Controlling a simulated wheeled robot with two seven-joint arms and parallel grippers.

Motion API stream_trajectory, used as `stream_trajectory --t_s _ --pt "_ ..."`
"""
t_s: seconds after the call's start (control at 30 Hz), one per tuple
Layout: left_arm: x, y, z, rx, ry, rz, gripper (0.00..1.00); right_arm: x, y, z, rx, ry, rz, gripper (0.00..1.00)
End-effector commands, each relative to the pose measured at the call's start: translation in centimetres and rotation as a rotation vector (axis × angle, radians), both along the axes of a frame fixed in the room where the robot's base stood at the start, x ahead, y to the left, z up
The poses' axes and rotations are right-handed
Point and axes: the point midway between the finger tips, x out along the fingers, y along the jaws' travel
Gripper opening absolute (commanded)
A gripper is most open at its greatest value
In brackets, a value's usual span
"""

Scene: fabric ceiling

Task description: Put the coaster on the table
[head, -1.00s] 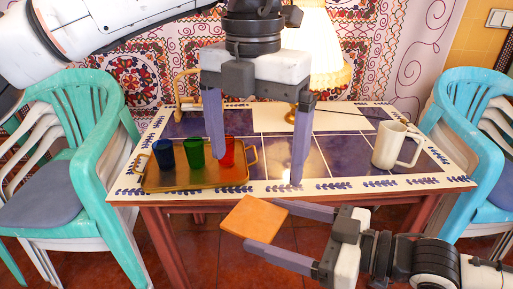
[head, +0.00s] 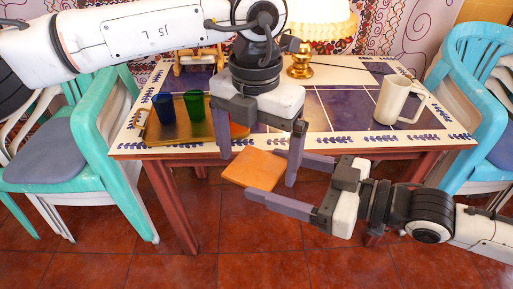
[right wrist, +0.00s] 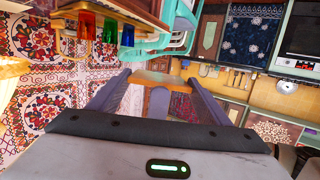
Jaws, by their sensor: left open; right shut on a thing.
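The coaster (head: 254,169) is a flat orange-brown square. In the head view it is in front of the table's near edge, clear of the tabletop. My right gripper (head: 262,177) is shut on it, with one finger along each side. In the right wrist view its tan edge (right wrist: 155,77) shows between the fingertips. My left gripper (head: 258,170) is open and points down, its fingers on either side of the coaster in the picture; I cannot tell whether they touch it. The table (head: 350,146) has a blue-tiled top with a white patterned border.
A tray (head: 165,142) with a blue cup (head: 163,108) and a green cup (head: 195,105) is at the table's left. A red cup (right wrist: 88,25) shows in the right wrist view. A white mug (head: 393,99) stands right, a lamp (head: 300,67) behind. The middle tiles are bare.

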Motion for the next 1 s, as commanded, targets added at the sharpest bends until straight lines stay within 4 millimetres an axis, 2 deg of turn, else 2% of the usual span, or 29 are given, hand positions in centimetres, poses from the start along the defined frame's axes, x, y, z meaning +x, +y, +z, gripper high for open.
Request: stream_trajectory --t_s 0.1,0.13,0.4,0.43,0.53,0.83,1.0 --pt "0.0 0.0 0.0 0.000 0.000 0.000 0.94 0.0 0.0 0.1 0.001 -0.002 0.000 0.46" --pt "0.0 0.0 0.0 0.000 0.000 0.000 0.90 0.0 0.0 0.1 0.001 -0.002 0.000 0.46" --pt "0.0 0.0 0.0 -0.001 0.000 0.000 0.46 0.0 0.0 0.1 0.001 -0.002 0.000 0.46" --pt "0.0 0.0 0.1 -0.002 0.001 0.000 0.46 0.0 0.0 0.1 0.001 -0.002 0.000 0.76" --pt "0.0 0.0 0.1 -0.001 0.000 -0.001 0.46 0.0 0.0 0.1 0.000 -0.001 0.000 0.93" --pt "0.0 0.0 0.1 -0.001 0.000 -0.001 0.46 0.0 -0.1 0.0 0.000 -0.001 0.000 0.93" --pt "0.0 0.0 0.1 -0.001 0.000 -0.001 0.46 -0.5 -1.2 0.3 -0.005 -0.003 0.001 0.93"
